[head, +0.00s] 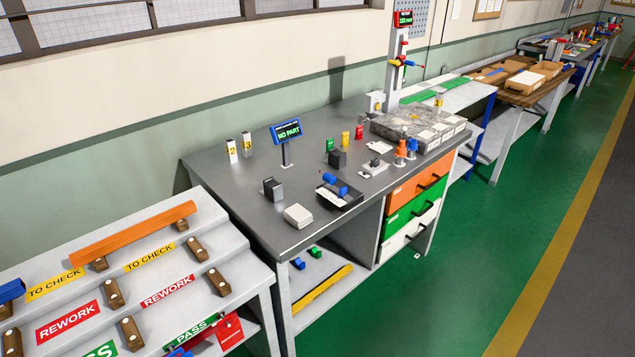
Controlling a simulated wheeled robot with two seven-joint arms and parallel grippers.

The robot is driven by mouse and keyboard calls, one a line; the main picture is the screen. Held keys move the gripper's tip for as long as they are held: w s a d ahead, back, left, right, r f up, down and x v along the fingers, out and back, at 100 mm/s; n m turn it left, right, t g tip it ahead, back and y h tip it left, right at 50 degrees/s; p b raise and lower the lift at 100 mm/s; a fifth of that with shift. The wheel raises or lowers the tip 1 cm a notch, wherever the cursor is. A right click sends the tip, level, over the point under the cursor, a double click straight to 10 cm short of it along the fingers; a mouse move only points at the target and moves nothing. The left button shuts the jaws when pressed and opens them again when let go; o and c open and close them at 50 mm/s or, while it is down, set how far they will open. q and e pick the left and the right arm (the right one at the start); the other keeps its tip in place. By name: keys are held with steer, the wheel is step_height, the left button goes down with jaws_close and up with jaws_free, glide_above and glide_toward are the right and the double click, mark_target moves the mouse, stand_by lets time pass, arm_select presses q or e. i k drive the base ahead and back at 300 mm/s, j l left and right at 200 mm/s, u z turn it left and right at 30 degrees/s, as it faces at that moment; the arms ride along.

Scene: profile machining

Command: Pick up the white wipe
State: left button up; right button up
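A small, thin white sheet (380,148), which looks like the white wipe, lies flat on the grey workbench (240,185), left of the grey stone plate (415,125). A thicker off-white block or stack (298,216) sits near the bench's front left edge; I cannot tell whether it is a pile of wipes. Neither of my grippers shows in the head view.
A black tray with a blue-handled tool (338,192), a dark block (273,189), a small white device (374,167) and an orange stand (401,150) are on the bench. A stepped rack (215,215) stands at left. Green floor (450,275) is clear in front.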

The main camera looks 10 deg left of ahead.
mark_target(299, 217)
steer(key=i+l, duration=0.25)
steer(key=i+l+u, duration=0.15)
steer(key=l, duration=0.25)
steer(key=i+l, duration=0.35)
steer(key=l+u, duration=0.05)
